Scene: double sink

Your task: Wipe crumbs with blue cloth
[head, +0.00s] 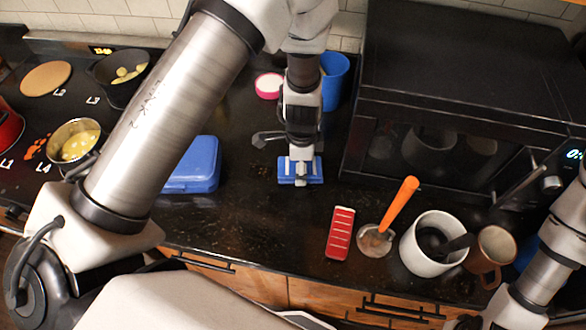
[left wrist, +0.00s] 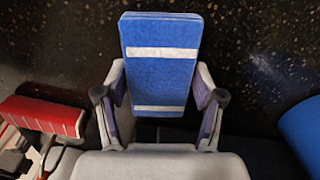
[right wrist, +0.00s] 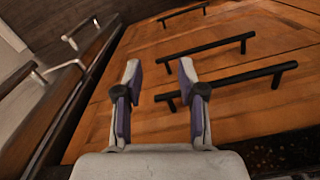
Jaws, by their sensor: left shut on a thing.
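The blue cloth (head: 286,168), a folded pad with white stripes, is in my left gripper (head: 301,172) over the dark counter, left of the black oven. In the left wrist view the cloth (left wrist: 162,80) stands out between the two fingers of my left gripper (left wrist: 162,95), which is shut on it. Whether it touches the counter I cannot tell. Pale specks dot the counter; I cannot tell crumbs from the stone's own pattern. My right gripper (right wrist: 159,75) is open and empty, facing wooden drawer fronts.
A blue box (head: 195,168) lies left of the cloth, a blue cup (head: 334,80) behind it. The black oven (head: 450,90) blocks the right.

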